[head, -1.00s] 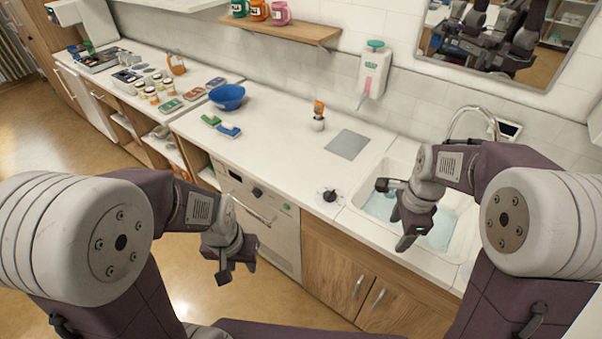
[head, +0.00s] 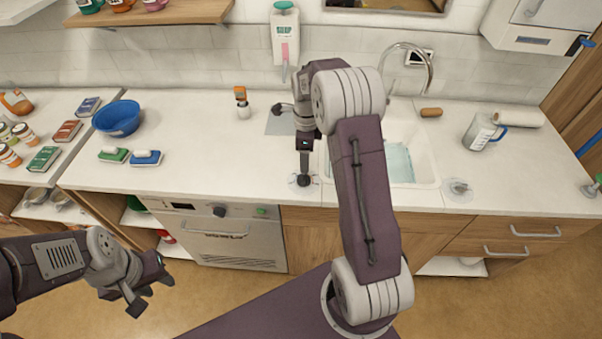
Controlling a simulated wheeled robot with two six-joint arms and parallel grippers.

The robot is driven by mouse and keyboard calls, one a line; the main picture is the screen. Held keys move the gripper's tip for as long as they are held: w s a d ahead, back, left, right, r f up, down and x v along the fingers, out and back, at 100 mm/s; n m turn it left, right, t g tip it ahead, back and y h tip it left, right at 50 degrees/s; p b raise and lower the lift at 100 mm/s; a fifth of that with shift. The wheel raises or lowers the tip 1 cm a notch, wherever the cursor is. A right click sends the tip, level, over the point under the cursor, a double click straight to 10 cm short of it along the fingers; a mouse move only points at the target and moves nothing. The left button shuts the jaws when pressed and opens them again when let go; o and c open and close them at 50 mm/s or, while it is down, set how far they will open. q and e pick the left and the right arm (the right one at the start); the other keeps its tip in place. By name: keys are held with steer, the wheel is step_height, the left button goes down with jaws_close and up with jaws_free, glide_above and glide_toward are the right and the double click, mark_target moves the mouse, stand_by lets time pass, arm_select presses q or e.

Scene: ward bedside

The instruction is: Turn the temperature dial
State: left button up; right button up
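A black dial (head: 302,181) with a pale round plate sits on the white counter near its front edge, left of the sink. My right gripper (head: 304,172) points straight down at this dial, its fingertips at the dial's top. The fingers show edge-on, so I cannot tell whether they are shut on it. Another dark knob (head: 219,211) is on the front panel of the white appliance below the counter. My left gripper (head: 153,292) is open and empty, low at the left, in front of the appliance and away from the counter.
The sink (head: 425,165) and its tap (head: 428,75) are behind and right of my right arm. A jug (head: 480,132) is at the right. The counter left of the dial is clear.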

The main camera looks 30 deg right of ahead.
mark_target(304, 176)
steer(key=f, duration=0.5)
steer(key=f+p, duration=0.1)
steer(key=f, duration=0.2)
steer(key=shift+a+f, duration=0.25)
steer(key=shift+d+f, duration=0.1)
steer(key=shift+f, duration=0.05)
steer(key=shift+c, duration=1.2)
steer(key=c, duration=1.1)
steer(key=shift+c, duration=0.2)
